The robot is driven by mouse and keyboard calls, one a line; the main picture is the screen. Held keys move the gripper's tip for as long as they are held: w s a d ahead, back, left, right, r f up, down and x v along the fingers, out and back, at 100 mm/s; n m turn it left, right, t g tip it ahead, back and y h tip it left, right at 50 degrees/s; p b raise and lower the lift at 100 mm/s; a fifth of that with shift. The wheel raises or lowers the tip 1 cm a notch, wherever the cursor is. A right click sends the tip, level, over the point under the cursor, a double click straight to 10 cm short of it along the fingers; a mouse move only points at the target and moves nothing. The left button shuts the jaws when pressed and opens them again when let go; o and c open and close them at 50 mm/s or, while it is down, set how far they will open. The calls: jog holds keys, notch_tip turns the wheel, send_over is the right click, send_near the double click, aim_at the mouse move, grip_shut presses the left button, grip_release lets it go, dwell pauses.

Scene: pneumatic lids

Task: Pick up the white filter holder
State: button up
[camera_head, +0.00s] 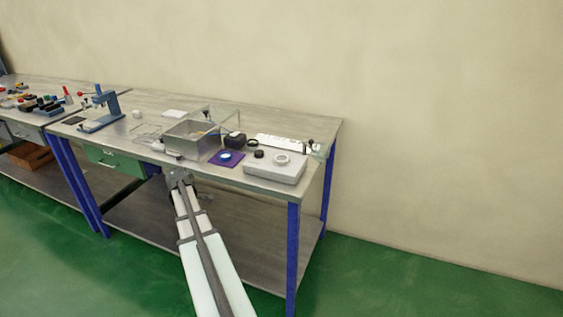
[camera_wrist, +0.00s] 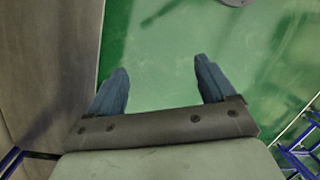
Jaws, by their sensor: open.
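Two small round white things could be the white filter holder, and I cannot tell which it is. One is a white disc (camera_head: 225,156) lying on a purple mat (camera_head: 239,155) near the table's front edge. The other is a white ring (camera_head: 282,159) on top of a light grey box (camera_head: 262,171) to the right. My gripper (camera_head: 178,173) is at the table's front edge, left of both. In the wrist view my gripper (camera_wrist: 162,68) is open and empty, with green floor between its two blue-grey fingers. Neither white thing shows in the wrist view.
A metal bin (camera_head: 190,140) stands behind and right of my gripper. A small black box (camera_head: 234,140) and a white strip (camera_head: 285,142) lie behind the mat. A blue press stand (camera_head: 106,108) is on the left. A green drawer (camera_head: 112,160) is under the tabletop.

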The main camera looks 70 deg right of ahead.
jog(key=s+d+r+n, duration=0.1)
jog(key=s+d+r, duration=0.3)
jog(key=d+r, duration=0.7)
notch_tip(320, 180, up, 21)
jog(key=n+t, duration=0.2)
send_over(280, 160)
jog(key=shift+h, duration=0.3)
notch_tip(280, 160, down, 13)
jog(key=shift+d+f, duration=0.1)
jog(key=shift+f, duration=0.1)
jog(key=c, duration=1.1)
